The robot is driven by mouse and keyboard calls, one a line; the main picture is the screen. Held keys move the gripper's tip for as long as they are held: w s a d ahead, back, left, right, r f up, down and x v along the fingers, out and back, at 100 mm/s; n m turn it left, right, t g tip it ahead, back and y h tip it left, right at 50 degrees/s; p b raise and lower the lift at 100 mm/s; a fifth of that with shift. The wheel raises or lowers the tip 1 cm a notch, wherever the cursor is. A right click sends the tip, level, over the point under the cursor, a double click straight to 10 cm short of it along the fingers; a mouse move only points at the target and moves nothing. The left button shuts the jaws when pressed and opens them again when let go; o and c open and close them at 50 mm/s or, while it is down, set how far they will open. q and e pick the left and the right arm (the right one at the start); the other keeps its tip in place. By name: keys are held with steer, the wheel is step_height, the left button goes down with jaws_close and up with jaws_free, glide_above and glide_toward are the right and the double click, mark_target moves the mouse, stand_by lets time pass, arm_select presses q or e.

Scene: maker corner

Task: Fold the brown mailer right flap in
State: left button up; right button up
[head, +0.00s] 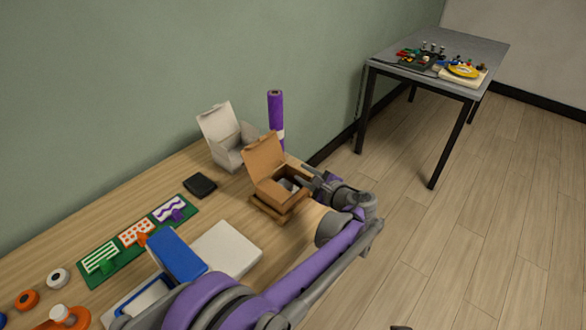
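The brown mailer (282,204) is an open cardboard box near the far right end of the wooden table. Its lid (264,156) stands up and leans back. Something grey and white shows inside it. A brown flap sticks out low at its front left. My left gripper (301,178) is at the box's right side, its fingers pointing left at the right wall and flap. The gripper covers most of that side, so the right flap's angle and any contact are unclear. The finger gap is too small to judge.
A white open box (229,148) and a purple roll (275,115) stand behind the mailer. A grey side table (420,65) stands apart; floor is clear between.

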arm_select(q)
steer(key=x, duration=0.5)
steer(key=shift+w+a+f, duration=0.1)
steer(key=shift+w+a, duration=0.15)
steer(key=shift+w, duration=0.05)
jaws_close()
stand_by(1.1)
